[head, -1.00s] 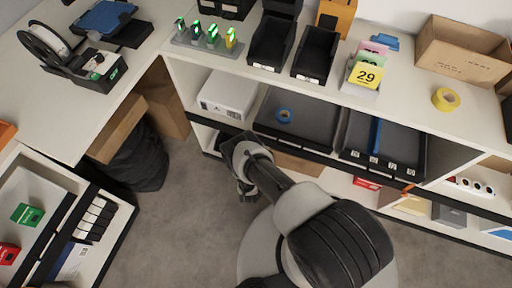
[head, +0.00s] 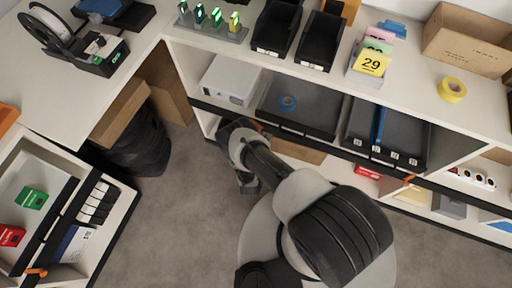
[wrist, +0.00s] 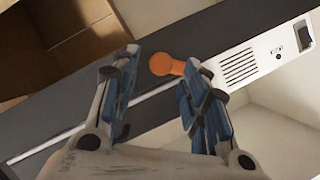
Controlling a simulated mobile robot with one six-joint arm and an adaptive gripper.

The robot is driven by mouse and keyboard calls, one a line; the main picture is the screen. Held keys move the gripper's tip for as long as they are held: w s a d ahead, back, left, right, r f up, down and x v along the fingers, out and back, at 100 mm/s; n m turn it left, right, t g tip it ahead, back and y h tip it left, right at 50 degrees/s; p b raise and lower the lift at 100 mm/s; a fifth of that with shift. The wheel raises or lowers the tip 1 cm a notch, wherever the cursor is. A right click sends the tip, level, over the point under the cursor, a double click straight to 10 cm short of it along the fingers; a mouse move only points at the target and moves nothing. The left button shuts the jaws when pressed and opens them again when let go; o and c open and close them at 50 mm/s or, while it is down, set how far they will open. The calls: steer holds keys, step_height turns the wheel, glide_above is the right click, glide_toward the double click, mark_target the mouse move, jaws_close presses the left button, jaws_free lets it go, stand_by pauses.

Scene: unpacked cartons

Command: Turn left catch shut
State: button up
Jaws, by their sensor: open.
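The orange left catch (wrist: 167,64) sits on the dark front rail in the wrist view, its round end showing and its arm running right behind a finger. Its exact angle cannot be told. A bit of orange shows above my wrist in the head view (head: 258,127), on the rail below the white box. My gripper (wrist: 160,60) is open, with one blue-grey finger on each side of the catch. The right finger overlaps or touches the catch's arm; I cannot tell which. In the head view my gripper's fingers are mostly hidden by my wrist.
A white box (head: 231,80) and a dark tray (head: 299,105) with blue tape stand behind the dark rail. Another orange catch (head: 408,180) is further right on the rail, and one (head: 37,272) on the left unit. The grey floor (head: 190,215) left of my arm is clear.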

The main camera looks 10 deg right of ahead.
steer(key=v, duration=0.9)
steer(key=shift+s, duration=0.2)
steer(key=shift+a, duration=0.1)
steer(key=shift+c, duration=0.3)
